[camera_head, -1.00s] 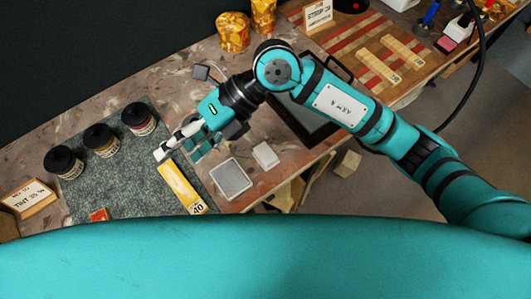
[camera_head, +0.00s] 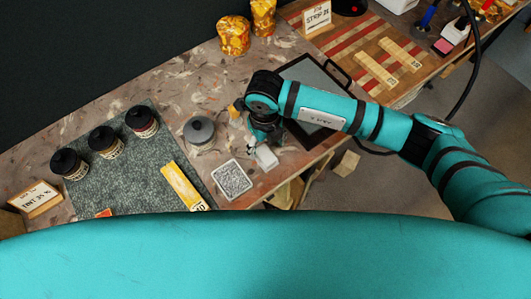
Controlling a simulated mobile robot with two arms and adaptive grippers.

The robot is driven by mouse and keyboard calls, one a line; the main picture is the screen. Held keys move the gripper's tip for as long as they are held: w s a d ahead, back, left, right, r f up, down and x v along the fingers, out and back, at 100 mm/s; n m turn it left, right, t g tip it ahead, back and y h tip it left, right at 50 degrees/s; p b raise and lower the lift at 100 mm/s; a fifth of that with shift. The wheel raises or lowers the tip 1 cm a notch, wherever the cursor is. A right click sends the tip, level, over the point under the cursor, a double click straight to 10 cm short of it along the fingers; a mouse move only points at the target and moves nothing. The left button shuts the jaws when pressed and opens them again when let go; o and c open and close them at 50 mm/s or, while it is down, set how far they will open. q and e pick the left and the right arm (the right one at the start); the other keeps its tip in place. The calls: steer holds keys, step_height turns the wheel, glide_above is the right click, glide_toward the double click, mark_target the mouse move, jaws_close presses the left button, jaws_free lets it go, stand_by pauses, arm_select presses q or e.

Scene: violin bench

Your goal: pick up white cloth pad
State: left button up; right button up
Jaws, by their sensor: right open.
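The white cloth pad (camera_head: 266,157) appears as a small white block on the bench, right of the middle. My right gripper (camera_head: 259,143) points down just behind it, partly hidden beneath its own wrist. Its fingers are small and dark in this view, open, and very close to the pad. I cannot tell whether they touch it. My left gripper is not in view.
A speckled square plate (camera_head: 232,180) lies left of the pad. A grey-lidded jar (camera_head: 200,133) stands behind it. A green mat (camera_head: 125,185) holds several dark-lidded jars and a yellow strip (camera_head: 181,184). A dark framed panel (camera_head: 317,82) lies behind my right arm.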

mark_target(265, 154)
steer(key=shift+f, duration=0.6)
steer(key=shift+f+p, duration=0.35)
step_height(265, 154, down, 4)
steer(key=shift+s+r+p, duration=0.15)
steer(key=shift+r+p, duration=0.05)
steer(key=shift+p, duration=0.4)
steer(key=shift+f, duration=0.45)
steer(key=c, duration=1.1)
